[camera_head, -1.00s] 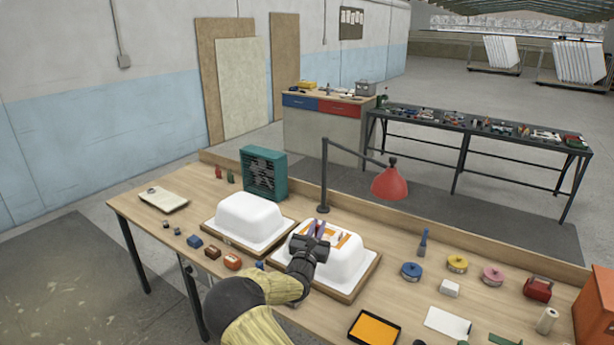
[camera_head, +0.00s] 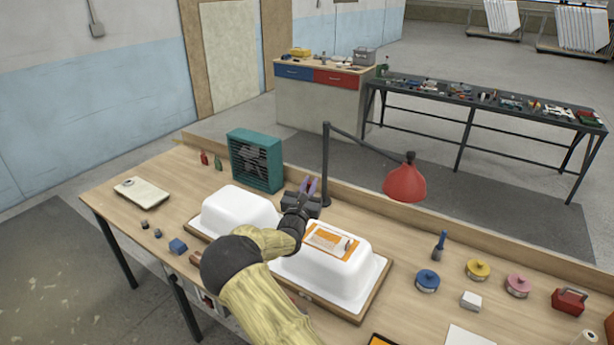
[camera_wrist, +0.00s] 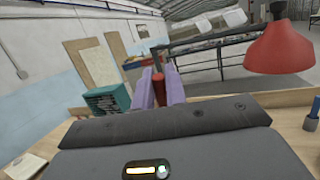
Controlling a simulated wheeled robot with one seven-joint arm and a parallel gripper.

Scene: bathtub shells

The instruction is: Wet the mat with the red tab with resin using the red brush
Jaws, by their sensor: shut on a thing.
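My gripper (camera_head: 308,187) is raised above the back of the bench, near the gap between the two white shells. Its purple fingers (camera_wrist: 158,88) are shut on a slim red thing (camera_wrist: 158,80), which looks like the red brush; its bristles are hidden. An orange patch with a pale mat (camera_head: 328,238) lies on top of the right white shell (camera_head: 318,278). A small pale cylinder-like thing (camera_head: 350,244) is at the patch's right end. I cannot make out a red tab.
The left shell (camera_head: 235,210) stands beside a teal fan (camera_head: 256,160). A red lamp (camera_head: 405,180) on a dark post (camera_head: 325,160) stands close right of my gripper. A blue brush (camera_head: 440,246) and blue (camera_head: 428,281), yellow (camera_head: 478,269) and pink (camera_head: 517,285) tins stand at the right.

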